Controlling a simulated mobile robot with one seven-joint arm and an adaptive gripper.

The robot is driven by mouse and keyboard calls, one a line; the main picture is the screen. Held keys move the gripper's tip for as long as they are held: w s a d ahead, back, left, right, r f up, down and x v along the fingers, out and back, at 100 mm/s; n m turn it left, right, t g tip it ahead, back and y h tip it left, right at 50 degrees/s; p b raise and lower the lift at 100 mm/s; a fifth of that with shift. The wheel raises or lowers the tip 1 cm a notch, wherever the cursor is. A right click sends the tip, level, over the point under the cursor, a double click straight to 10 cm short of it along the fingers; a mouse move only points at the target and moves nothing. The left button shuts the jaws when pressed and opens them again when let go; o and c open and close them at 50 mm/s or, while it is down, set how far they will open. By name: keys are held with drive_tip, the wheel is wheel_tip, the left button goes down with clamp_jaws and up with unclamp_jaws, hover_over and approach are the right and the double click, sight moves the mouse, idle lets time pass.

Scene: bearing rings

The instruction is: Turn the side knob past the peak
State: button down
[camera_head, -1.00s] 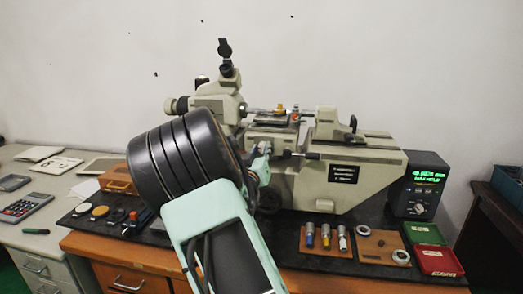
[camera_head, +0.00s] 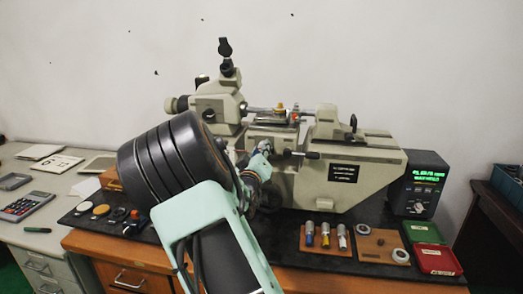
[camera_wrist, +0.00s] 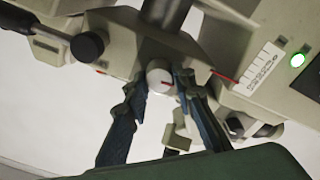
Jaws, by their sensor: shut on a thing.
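The measuring machine (camera_head: 345,165) is a large beige instrument on the dark mat. The side knob (camera_wrist: 160,76) is a small pale round knob with a red mark on its face, seen in the wrist view. My gripper (camera_wrist: 161,82) has its two blue fingers on either side of this knob, closed on it. In the head view, my gripper (camera_head: 260,152) is at the machine's front, below the stage; the knob is hidden there. The display box (camera_head: 417,184) at the right shows green text, too small to read.
A black-tipped lever (camera_head: 305,155) sticks out just right of my gripper; a black knob (camera_wrist: 88,45) shows in the wrist view. A wooden holder (camera_head: 325,238) with several cylinders, a ring board (camera_head: 382,245) and open cases (camera_head: 435,258) lie in front.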

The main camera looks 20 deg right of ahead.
drive_tip(key=shift+f, duration=0.1)
drive_tip(key=c, duration=1.6)
unclamp_jaws()
drive_tip(key=shift+s+a, duration=0.1)
drive_tip(key=v, duration=1.1)
drive_tip(key=shift+s+a, duration=0.2)
drive_tip(key=shift+s, duration=0.15)
